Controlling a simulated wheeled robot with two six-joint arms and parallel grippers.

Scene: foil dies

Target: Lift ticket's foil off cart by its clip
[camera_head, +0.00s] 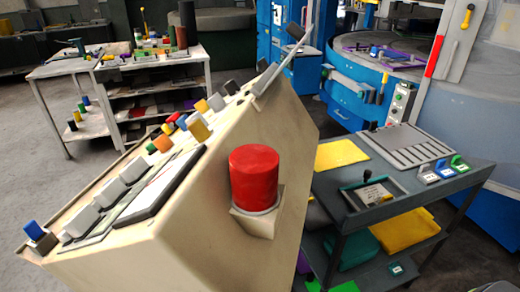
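The dark cart (345,225) stands right of the console. On its top a dark flat holder (374,193) carries a small card (373,193), perhaps the ticket; its writing is too small to read. A small dark upright piece stands at the holder's back edge. Blue (446,169), green (459,162) and white (428,175) tagged pieces sit at the right edge. Neither gripper is in view.
A beige console (220,200) with a large red button (254,178) fills the middle and hides the cart's left side. A grey slotted plate (408,146) covers the cart's back right. Yellow (403,231) and green (357,244) items lie below. Blue machinery (352,99) stands behind.

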